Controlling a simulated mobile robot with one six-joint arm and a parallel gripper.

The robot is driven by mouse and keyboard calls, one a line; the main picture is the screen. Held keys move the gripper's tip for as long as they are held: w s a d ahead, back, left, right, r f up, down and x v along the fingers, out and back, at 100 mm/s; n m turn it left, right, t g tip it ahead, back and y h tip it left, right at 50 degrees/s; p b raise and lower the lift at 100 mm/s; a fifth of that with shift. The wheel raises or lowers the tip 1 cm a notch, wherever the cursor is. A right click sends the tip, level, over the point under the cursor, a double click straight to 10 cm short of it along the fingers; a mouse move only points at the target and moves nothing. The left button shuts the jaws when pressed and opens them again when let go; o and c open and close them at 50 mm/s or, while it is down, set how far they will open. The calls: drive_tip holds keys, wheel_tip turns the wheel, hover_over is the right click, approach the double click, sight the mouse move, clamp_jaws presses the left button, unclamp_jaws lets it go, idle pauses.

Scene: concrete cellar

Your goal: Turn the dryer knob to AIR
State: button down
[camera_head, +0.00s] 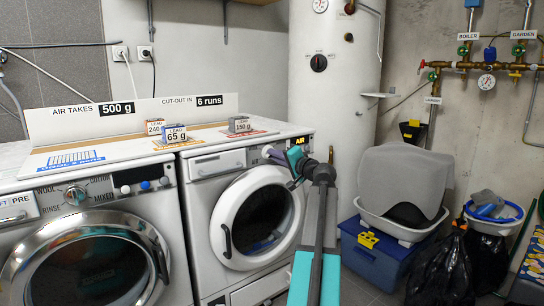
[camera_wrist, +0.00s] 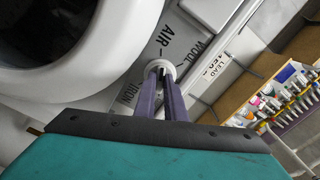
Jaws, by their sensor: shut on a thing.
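The dryer (camera_head: 228,205) is the right-hand white machine, with a round door. Its small white knob (camera_wrist: 171,66) sits on the control panel, with the printed words AIR (camera_wrist: 166,42), WOOL (camera_wrist: 196,52) and IRON (camera_wrist: 126,94) around it. My gripper (camera_wrist: 160,72) is shut on the knob, with its two purple-grey fingers on either side of it. In the head view my gripper (camera_head: 270,152) is at the dryer panel and hides the knob. A small dark display (camera_head: 299,141) beside it shows yellow letters that look like AIR. The fingers partly hide the knob's pointer, so I cannot tell its exact direction.
A washer (camera_head: 100,245) stands left of the dryer. Several small labelled weight boxes (camera_head: 175,134) stand on top of the machines. A white boiler (camera_head: 330,70) stands behind. A blue box (camera_head: 370,258) with a grey litter tray on it and black bags (camera_head: 445,270) are at the right.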

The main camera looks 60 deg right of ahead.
drive_tip(key=shift+d+r+n+b, duration=0.1)
drive_tip(key=shift+n+b, duration=0.4)
drive_tip(key=shift+b, duration=0.3)
drive_tip(key=c, duration=1.7)
unclamp_jaws()
drive_tip(key=shift+p+v, duration=0.35)
drive_tip(key=shift+v, duration=3.2)
